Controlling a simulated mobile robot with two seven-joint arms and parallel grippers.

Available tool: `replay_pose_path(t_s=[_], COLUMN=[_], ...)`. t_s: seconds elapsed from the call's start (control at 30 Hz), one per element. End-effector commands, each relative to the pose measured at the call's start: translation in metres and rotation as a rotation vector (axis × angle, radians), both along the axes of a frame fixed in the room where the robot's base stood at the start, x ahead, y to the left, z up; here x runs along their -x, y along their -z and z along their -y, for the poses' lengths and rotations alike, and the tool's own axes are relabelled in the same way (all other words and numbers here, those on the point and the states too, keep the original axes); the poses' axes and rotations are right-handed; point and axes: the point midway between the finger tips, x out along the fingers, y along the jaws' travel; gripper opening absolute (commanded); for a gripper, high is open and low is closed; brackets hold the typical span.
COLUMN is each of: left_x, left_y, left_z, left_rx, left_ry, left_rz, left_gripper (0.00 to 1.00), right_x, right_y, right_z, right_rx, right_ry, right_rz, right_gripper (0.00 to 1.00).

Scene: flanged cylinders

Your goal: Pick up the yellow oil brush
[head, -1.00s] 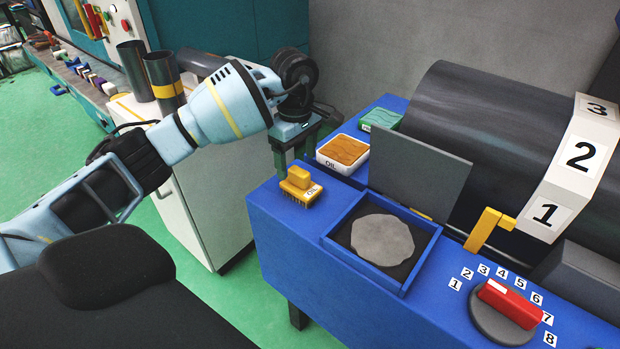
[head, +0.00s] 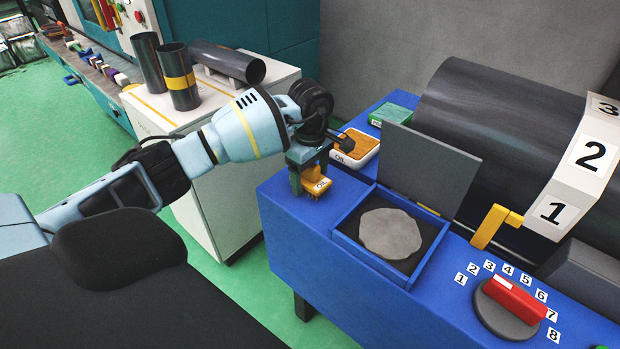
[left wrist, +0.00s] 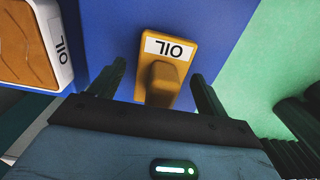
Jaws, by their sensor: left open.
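The yellow oil brush (head: 316,182) stands on the blue table near its left corner, with a white OIL label on top. In the left wrist view the brush (left wrist: 170,62) lies between the two dark fingers, its raised handle toward the gripper. My left gripper (head: 309,178) is right over the brush, pointing down. Its fingers (left wrist: 158,85) are open, one on each side of the brush, with gaps visible on both sides. The gripper hides part of the brush in the head view. My right gripper is out of view.
The white OIL tray with an orange pad (head: 356,148) is just behind the brush. A green-topped box (head: 391,115) lies farther back. An open blue box with a grey disc (head: 347,241) is to the right. A white cabinet with dark cylinders (head: 215,185) stands left.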

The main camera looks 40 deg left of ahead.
Motion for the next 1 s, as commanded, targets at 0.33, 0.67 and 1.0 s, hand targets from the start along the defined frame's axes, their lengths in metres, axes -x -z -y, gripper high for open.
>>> replay_pose_path(t_s=[0.33, 0.67, 1.0], left_x=[-0.0001, -0.0001, -0.0004], left_y=[0.0061, 0.0058, 0.0025], left_z=[0.0002, 0.0001, -0.0001], left_rx=[0.001, 0.001, 0.0], left_ry=[0.001, 0.001, 0.001], left_rz=[0.001, 0.001, 0.002], left_gripper=[0.69, 0.25, 0.24], right_x=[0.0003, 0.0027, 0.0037], right_y=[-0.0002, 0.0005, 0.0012], right_z=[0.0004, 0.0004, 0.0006], right_rx=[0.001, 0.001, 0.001], right_ry=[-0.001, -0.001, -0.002], right_rz=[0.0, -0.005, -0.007], right_gripper=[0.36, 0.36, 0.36])
